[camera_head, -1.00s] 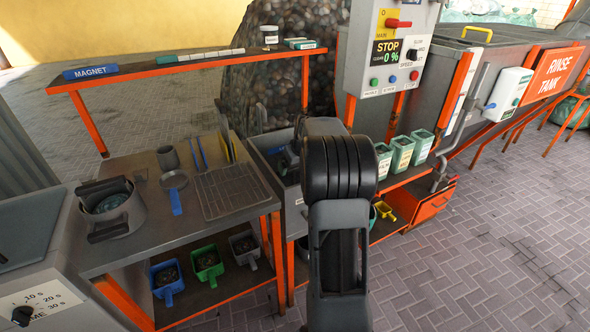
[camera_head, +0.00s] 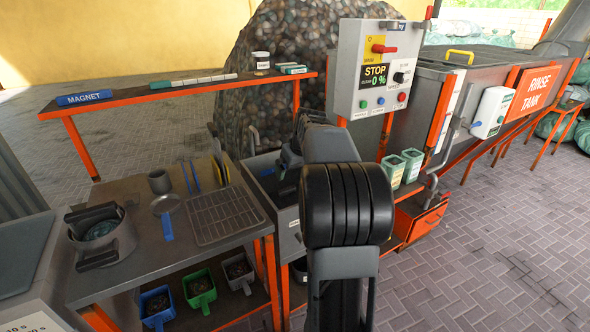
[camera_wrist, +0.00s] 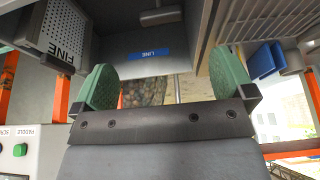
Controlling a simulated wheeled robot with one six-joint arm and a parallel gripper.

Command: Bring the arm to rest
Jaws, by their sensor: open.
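My gripper (camera_wrist: 165,90) shows in the wrist view with its two green fingertips wide apart and nothing between them. A grey surface with a blue label reading LINE (camera_wrist: 150,54) lies beyond the fingertips. In the head view my dark arm rises in the middle and hides part of the machine behind it. The gripper itself is mostly hidden there, beyond the thick black joint.
A grey bench (camera_head: 120,187) at the left holds a pot (camera_head: 101,232), a pan (camera_head: 166,204) and a wire rack (camera_head: 222,215). A control box (camera_head: 376,68) stands behind my arm. A rinse tank (camera_head: 420,78) is at the right. Paved floor at lower right is clear.

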